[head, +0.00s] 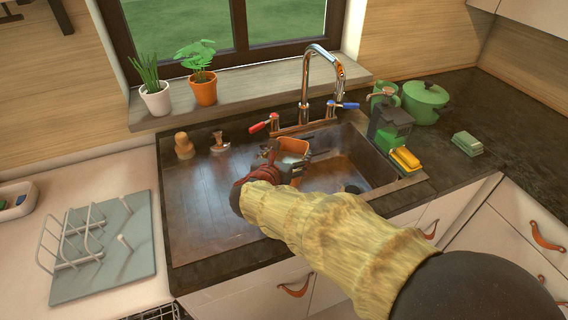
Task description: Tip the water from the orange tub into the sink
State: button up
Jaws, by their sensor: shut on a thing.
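The orange tub (295,147) is held over the left part of the sink basin, with a pale inside showing at its open top. It looks close to upright, and I cannot tell the water level in it. My gripper (272,160) is shut on the tub at its near left side. The sink (355,160) is a dark metal basin with a round drain at its near right. My arm and gripper hide part of the tub and the near left of the basin.
A chrome faucet (308,85) with red and blue handles stands behind the basin. A green soap dispenser (388,130) and yellow sponge (405,158) sit at the basin's right. Wooden brush knobs (184,145) stand on the left drainboard. A wire dish rack (85,235) is far left.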

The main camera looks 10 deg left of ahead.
aim_at(303, 150)
jog(key=shift+s+a+f, duration=0.1)
jog(key=shift+s+a, duration=0.1)
jog(key=shift+a, duration=0.2)
jog(key=shift+w+d+r+m+g+y, duration=0.2)
jog(key=shift+w+d+m+g+y, duration=0.1)
jog(key=shift+d+y, duration=0.15)
jog(key=shift+w+d+r+m+g+y, duration=0.1)
jog(key=shift+w+d+m+g+y, duration=0.2)
jog(key=shift+d+m+y, duration=0.25)
jog(key=shift+w+d+m+g+y, duration=0.2)
jog(key=shift+d+m+g+y, duration=0.15)
jog(key=shift+d, duration=0.35)
jog(key=shift+w+d+m+g+y, duration=0.25)
jog(key=shift+d+m+g+y, duration=0.05)
jog(key=shift+d+m+y, duration=0.2)
jog(key=shift+w+d+m+g+y, duration=0.25)
jog(key=shift+d+m+y, duration=0.15)
jog(key=shift+d+y, duration=0.1)
jog(key=shift+d+r+p, duration=0.15)
jog(key=shift+p, duration=0.75)
jog(key=shift+g+y, duration=0.25)
jog(key=shift+g, duration=0.05)
